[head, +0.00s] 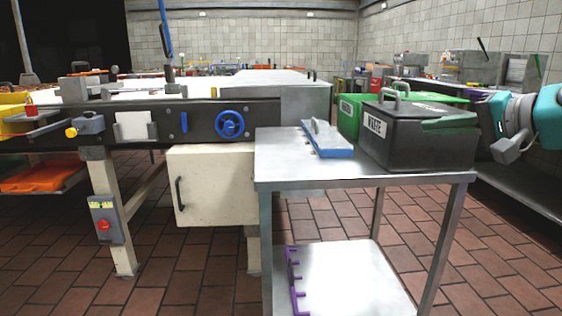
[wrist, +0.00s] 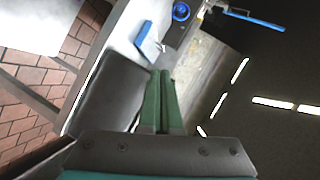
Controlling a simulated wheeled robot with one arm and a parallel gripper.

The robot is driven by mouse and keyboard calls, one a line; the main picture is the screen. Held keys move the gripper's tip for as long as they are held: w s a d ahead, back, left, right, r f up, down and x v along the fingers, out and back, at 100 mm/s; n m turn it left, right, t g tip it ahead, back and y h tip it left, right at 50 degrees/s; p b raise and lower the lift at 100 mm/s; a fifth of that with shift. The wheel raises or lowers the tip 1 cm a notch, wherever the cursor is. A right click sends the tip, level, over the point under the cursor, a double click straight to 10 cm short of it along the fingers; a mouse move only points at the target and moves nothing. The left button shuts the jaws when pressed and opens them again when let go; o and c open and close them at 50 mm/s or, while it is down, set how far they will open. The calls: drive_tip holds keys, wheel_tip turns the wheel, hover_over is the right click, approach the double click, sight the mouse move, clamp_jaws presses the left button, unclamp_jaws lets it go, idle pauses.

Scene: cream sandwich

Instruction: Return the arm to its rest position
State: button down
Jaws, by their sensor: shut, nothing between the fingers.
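My gripper (wrist: 161,76) is in the wrist view, its two green fingers side by side and shut, with nothing seen between them. In the head view my teal and grey arm reaches in from the right edge, beside the black waste bin (head: 415,145). The wrist view is strongly tilted, with a dark bin-like shape to the left of the fingers.
A purple rack (head: 295,280) lies on the lower shelf. Tiled floor at front left is clear.

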drive_tip(key=s+a+f+n+g+h+p, duration=0.1)
drive_tip(key=s+a+f+n+g, duration=0.3)
drive_tip(key=a+f, duration=0.5)
drive_tip(key=s+a+f+n+g+h, duration=0.1)
drive_tip(key=s+a+f+n+g, duration=0.1)
drive_tip(key=s+a+f+g, duration=0.4)
drive_tip(key=s+d+f+n+g+h+p, duration=0.1)
drive_tip(key=s+f+g+h, duration=0.3)
drive_tip(key=s+f, duration=1.7)
drive_tip(key=shift+s+d+n+h, duration=0.15)
drive_tip(key=shift+d+n+h, duration=0.35)
drive_tip(key=shift+d+h, duration=0.1)
drive_tip(key=shift+f, duration=0.1)
